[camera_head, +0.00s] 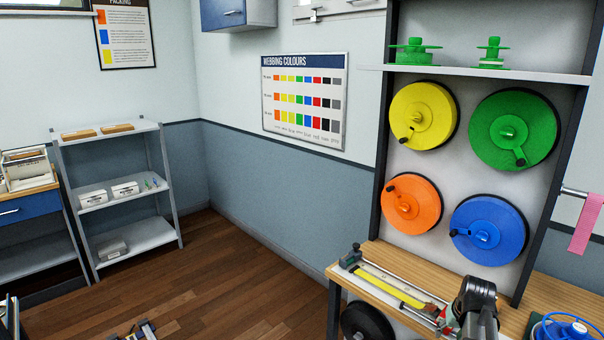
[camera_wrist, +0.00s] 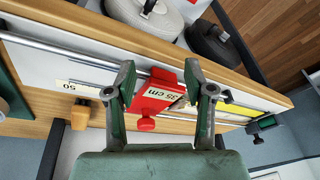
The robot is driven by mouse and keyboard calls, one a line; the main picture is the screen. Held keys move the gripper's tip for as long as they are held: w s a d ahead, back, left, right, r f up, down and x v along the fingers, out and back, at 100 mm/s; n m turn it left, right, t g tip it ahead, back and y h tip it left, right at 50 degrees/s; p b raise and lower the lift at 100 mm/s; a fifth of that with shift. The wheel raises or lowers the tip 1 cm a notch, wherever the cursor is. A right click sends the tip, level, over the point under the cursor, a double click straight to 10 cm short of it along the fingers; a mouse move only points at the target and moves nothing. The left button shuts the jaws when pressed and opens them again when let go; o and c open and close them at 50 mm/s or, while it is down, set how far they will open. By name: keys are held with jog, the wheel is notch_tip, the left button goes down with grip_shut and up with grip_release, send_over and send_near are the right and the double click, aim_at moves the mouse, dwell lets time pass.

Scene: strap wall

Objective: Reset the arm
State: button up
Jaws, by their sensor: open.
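My gripper (camera_wrist: 158,82) is open in the wrist view, its two green-grey fingers spread to either side of a red stop block (camera_wrist: 155,98) marked 35 cm. A gap shows beside the block; I cannot tell whether either finger touches it. The block sits on a metal rail (camera_wrist: 60,46) along the wooden bench. In the head view my dark wrist (camera_head: 477,300) is low over the bench at the right, and the red block (camera_head: 443,321) shows just left of it. My fingertips are hard to make out there.
A yellow strap (camera_head: 395,288) lies along the measuring rail, with a dark clamp (camera_wrist: 262,126) at its end. An orange knob (camera_wrist: 80,114) stands near the 50 label. Yellow (camera_head: 423,115), green (camera_head: 512,130), orange (camera_head: 411,203) and blue (camera_head: 488,231) reels hang on the rack behind. Open floor lies left.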

jog(key=s+a+f+g, duration=0.1)
jog(key=s+a+f, duration=0.4)
jog(key=f, duration=0.3)
jog(key=s+a+f+g+y, duration=0.1)
jog(key=s+a+f+g, duration=0.1)
jog(key=s+a+f, duration=0.5)
jog(key=s+a+f+g, duration=0.1)
jog(key=s+a+f, duration=0.3)
jog(key=f, duration=0.5)
jog(key=s+a+f+n+g, duration=0.1)
jog(key=s+a+f+g, duration=0.1)
jog(key=s, duration=0.7)
jog(key=s+a+f+n+g, duration=0.1)
jog(key=s+a+f+g, duration=0.1)
jog(key=s+a+f, duration=0.3)
jog(key=s+a+f+n+g, duration=0.1)
jog(key=s+a+f, duration=0.3)
jog(key=s, duration=0.8)
jog(key=shift+s+f+g+h, duration=0.3)
jog(key=shift+f+g+h, duration=0.1)
jog(key=shift+f+g, duration=0.15)
